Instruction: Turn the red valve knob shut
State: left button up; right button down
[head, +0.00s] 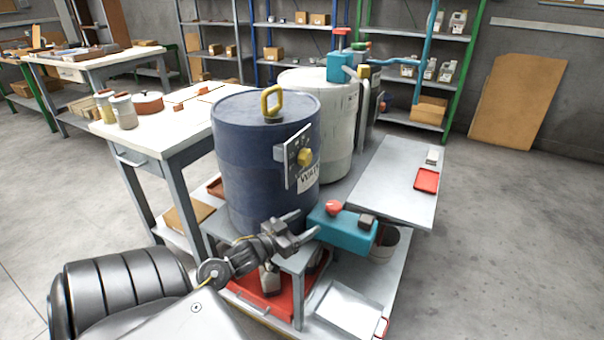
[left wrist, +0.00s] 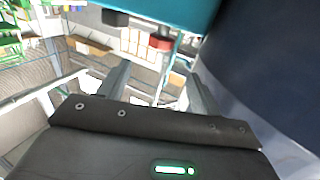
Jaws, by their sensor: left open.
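The red valve knob (head: 333,207) sits on top of a teal valve block (head: 345,232) at the front of the dark blue drum. My left gripper (head: 305,226) is just left of the block, its fingers apart and empty, pointing toward the knob without visibly touching it. In the left wrist view the red knob (left wrist: 160,42) shows beyond and between the open fingers (left wrist: 158,82), against the teal block (left wrist: 175,10) at the top edge. My right gripper is not in view.
The blue drum (head: 240,160) with a yellow handle stands close behind my left gripper. A dark knob (head: 367,220) sits on the teal block's right end. A bucket (head: 384,246) stands beside it. A grey side shelf (head: 385,190) holds a red tray (head: 427,180).

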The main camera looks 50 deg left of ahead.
pick_arm(q)
jog(key=w+d+r+n+y+p, duration=0.2)
jog(key=w+d+r+n+y, duration=0.3)
jog(key=w+d+n+y, duration=0.45)
jog(key=g+y, duration=0.5)
jog(key=g, duration=0.1)
send_near(335, 210)
jog(key=x, duration=0.2)
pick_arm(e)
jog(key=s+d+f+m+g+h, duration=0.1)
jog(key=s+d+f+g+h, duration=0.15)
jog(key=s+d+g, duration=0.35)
pick_arm(q)
jog(key=shift+n, duration=0.45)
jog(key=b+x, duration=0.1)
jog(key=x, duration=0.8)
jog(key=shift+w+a, duration=0.15)
jog(key=shift+a, duration=0.15)
jog(key=shift+w+a, duration=0.25)
jog(key=shift+a, duration=0.05)
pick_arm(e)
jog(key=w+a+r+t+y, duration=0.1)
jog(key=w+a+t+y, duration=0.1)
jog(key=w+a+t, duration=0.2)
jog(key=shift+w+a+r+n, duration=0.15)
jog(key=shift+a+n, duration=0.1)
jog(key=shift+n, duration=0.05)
